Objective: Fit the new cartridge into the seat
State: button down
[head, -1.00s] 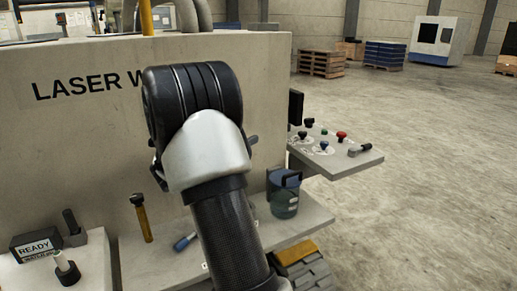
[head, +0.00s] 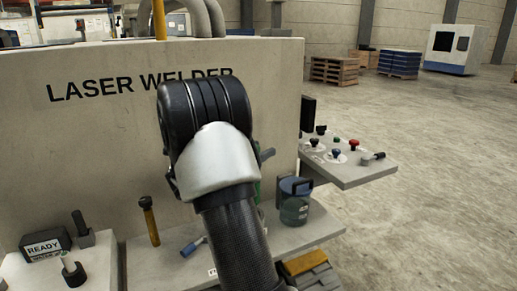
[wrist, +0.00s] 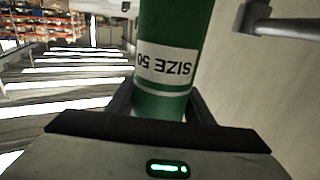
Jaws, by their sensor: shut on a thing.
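A green cylinder with a white "SIZE 50" label, which I take for the new cartridge (wrist: 175,30), stands between the jaws of my gripper (wrist: 160,105) in the wrist view. The gripper is shut on it, and the label reads upside down. In the head view my arm hides the gripper and nearly all of the cartridge; only a green sliver shows at the arm's right edge. I cannot make out the seat in either view. A blue-green canister (head: 294,207) with dark handles stands on the ledge, right of my arm.
The welder's upright panel (head: 100,130) stands behind my arm. The ledge (head: 310,228) holds a yellow-handled tool (head: 149,222) and a blue-handled tool (head: 191,247). A READY box (head: 44,245) is at left, a control shelf (head: 365,172) at right. A grey bar (wrist: 290,27) shows in the wrist view.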

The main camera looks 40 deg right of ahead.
notch_tip(320, 180, down, 4)
jog(key=shift+f+b, duration=0.2)
jog(key=shift+b, duration=0.85)
jog(key=shift+p, duration=0.65)
dwell(0.8)
jog(key=shift+f+b, duration=2.7)
jog(key=shift+f, duration=2.1)
jog(key=c, duration=0.9)
grip_release()
jog(key=shift+o, duration=0.5)
jog(key=shift+f, duration=0.1)
jog(key=shift+a, duration=0.1)
